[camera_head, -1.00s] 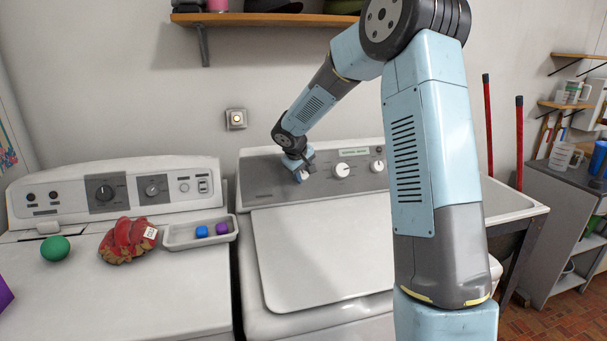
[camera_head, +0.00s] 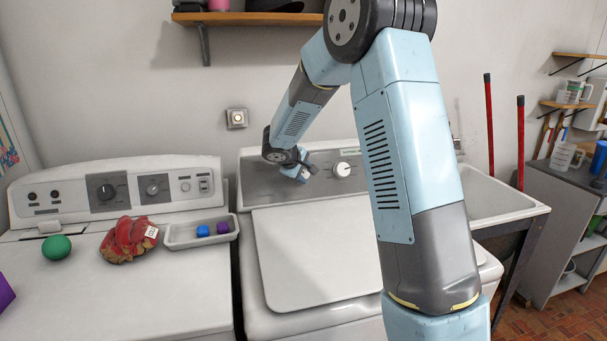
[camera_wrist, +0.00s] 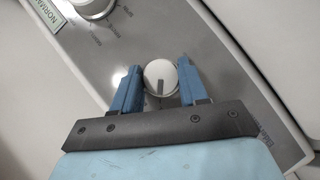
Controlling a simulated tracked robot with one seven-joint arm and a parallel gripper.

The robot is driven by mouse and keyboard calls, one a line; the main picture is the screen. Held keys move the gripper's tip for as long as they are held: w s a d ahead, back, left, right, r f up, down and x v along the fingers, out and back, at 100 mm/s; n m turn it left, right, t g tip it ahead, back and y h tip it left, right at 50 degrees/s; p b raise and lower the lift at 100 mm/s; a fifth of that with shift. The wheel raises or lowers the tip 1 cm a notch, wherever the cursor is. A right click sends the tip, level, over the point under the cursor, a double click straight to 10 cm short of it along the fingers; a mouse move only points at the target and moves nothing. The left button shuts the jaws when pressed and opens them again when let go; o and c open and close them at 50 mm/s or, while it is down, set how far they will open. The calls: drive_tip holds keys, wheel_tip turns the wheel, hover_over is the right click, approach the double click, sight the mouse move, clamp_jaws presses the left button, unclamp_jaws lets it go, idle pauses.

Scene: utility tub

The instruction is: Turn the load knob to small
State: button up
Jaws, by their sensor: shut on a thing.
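A white round knob (camera_wrist: 161,78) with a grey pointer mark sits on the washer's grey control panel (camera_head: 262,182). My gripper (camera_wrist: 159,88) has its two blue fingers on either side of this knob and is shut on it. In the head view my gripper (camera_head: 302,174) is at the left part of the panel and largely hides the knob. A larger white dial (camera_head: 342,170) is to its right; it also shows in the wrist view (camera_wrist: 92,5), with print around it. The print around the gripped knob is not readable.
The washer's closed lid (camera_head: 310,255) lies below the panel. On the left machine are a green ball (camera_head: 56,247), a red glove (camera_head: 128,240) and a tray (camera_head: 180,243) with blue and purple blocks. A sink (camera_head: 490,200) stands right.

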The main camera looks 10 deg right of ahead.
drive_tip(key=o, duration=1.1)
drive_tip(key=shift+c, duration=0.2)
drive_tip(key=v, duration=1.3)
drive_tip(key=shift+s+a+r, duration=0.2)
drive_tip(key=shift+a+r, duration=0.05)
